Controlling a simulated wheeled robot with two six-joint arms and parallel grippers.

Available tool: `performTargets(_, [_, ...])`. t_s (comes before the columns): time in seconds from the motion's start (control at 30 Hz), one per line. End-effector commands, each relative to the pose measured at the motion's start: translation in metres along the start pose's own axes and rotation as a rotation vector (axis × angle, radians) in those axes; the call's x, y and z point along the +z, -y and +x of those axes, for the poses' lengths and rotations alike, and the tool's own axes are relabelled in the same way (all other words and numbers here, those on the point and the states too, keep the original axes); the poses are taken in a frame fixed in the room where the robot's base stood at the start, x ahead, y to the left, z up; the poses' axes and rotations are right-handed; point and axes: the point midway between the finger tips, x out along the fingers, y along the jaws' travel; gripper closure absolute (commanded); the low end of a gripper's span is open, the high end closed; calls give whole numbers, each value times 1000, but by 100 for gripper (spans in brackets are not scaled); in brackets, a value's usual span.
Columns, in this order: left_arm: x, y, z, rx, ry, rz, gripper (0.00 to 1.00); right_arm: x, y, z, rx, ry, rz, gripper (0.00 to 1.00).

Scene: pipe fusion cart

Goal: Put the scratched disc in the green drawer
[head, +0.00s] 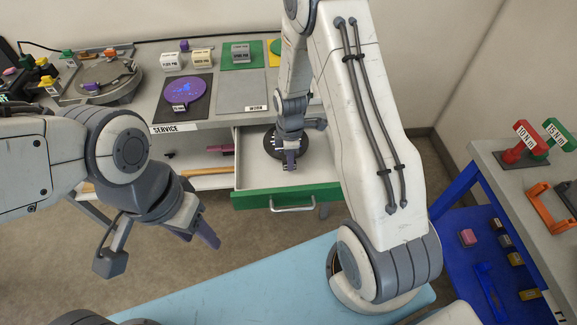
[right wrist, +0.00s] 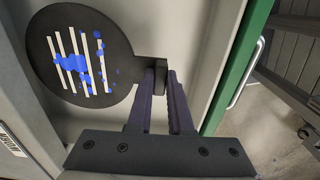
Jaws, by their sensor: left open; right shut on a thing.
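A black disc with white stripe marks and blue spots (right wrist: 80,55), which looks like the scratched disc, has its short tab between the fingers of my right gripper (right wrist: 160,90). In the head view the disc (head: 273,143) is over the inside of the open green drawer (head: 285,200). My right gripper (head: 290,163) is shut on its tab, pointing down inside the drawer outline. I cannot tell whether the disc touches the drawer floor. The drawer's pale floor also shows in the right wrist view (right wrist: 185,40). My left gripper (head: 203,236) is open and empty, left of the drawer.
A purple disc with blue spots (head: 184,92) lies on a black mat on the bench. A grey mat (head: 243,92) and a green mat (head: 228,62) are beside it. A round fixture (head: 105,80) stands at left. A blue cart (head: 470,190) is at right.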

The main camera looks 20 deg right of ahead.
Motion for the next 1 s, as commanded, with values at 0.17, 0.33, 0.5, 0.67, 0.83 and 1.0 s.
performTargets(0.17, [0, 0, -4, 0, 0, 0, 50, -4, -2, 12, -2, 1, 0, 100])
performTargets(0.33, [0, -1, -9, 0, 0, 0, 50, -4, -2, 36, -1, 0, 1, 100])
performTargets(0.5, [0, -1, -9, 0, 0, 0, 50, -4, -3, 43, 2, 0, 1, 100])
performTargets(0.67, [0, -1, -9, 0, 0, 0, 50, -4, -3, 43, 2, 0, 1, 100])
performTargets(0.83, [0, 0, -6, 0, 0, 0, 50, -4, -2, 46, 0, 0, 1, 70])
performTargets(1.0, [0, 0, -7, 0, 0, 0, 50, -4, -2, 46, 0, 0, 1, 52])
